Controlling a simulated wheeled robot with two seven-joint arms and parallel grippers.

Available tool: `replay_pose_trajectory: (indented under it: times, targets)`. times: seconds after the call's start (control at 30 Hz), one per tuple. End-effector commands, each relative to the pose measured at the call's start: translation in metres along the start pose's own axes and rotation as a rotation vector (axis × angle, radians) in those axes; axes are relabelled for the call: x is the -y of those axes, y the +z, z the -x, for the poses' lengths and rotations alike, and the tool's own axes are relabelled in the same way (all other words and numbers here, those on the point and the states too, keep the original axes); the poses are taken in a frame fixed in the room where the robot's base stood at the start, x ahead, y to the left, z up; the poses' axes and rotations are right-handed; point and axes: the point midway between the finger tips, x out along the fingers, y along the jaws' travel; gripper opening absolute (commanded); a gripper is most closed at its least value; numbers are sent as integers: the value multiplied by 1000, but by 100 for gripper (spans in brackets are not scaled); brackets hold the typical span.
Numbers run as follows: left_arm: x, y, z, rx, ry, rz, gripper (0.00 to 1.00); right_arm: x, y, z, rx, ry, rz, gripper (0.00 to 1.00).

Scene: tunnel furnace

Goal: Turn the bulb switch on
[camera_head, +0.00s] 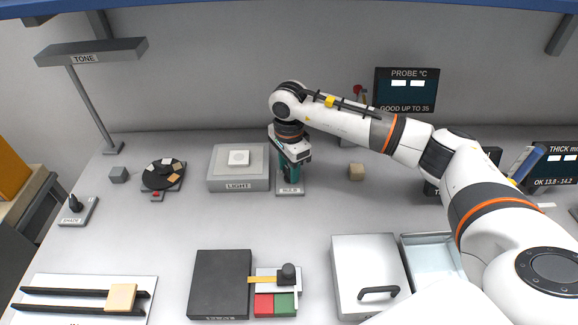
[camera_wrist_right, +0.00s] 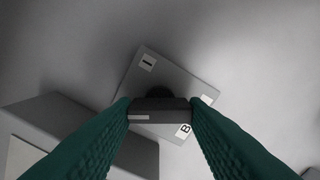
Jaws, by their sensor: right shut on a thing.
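The bulb switch is a small grey plate (camera_head: 290,190) labelled BULB, standing right of the LIGHT box in the head view. In the wrist view its plate (camera_wrist_right: 150,65) shows turned at an angle, with a white "I" mark at its upper left corner and another white mark at the right. My right gripper (camera_head: 290,174) points down over the plate. Its green fingers (camera_wrist_right: 160,110) are shut on the dark bar-shaped knob (camera_wrist_right: 158,104) of the switch, one on each side. The fingers and wrist hide most of the knob in the head view. My left gripper is not in view.
The LIGHT box (camera_head: 238,181) stands close on the left of the switch. A PROBE display (camera_head: 405,90) hangs on the back wall. The bench in front of the switch is clear up to a dark block (camera_head: 220,285).

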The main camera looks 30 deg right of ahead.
Motion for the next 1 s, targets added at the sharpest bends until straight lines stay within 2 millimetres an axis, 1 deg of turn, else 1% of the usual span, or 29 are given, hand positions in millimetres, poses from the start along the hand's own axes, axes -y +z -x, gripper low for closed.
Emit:
replay_pose_trajectory:
  times: [0.17, 0.37, 1.0]
  targets:
    - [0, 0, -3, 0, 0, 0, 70, 0, 0, 0, 0, 1, -38, 17]
    - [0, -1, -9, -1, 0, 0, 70, -1, 0, 0, 0, 2, -150, 17]
    - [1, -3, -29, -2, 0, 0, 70, -1, 1, 0, -1, 3, -732, 17]
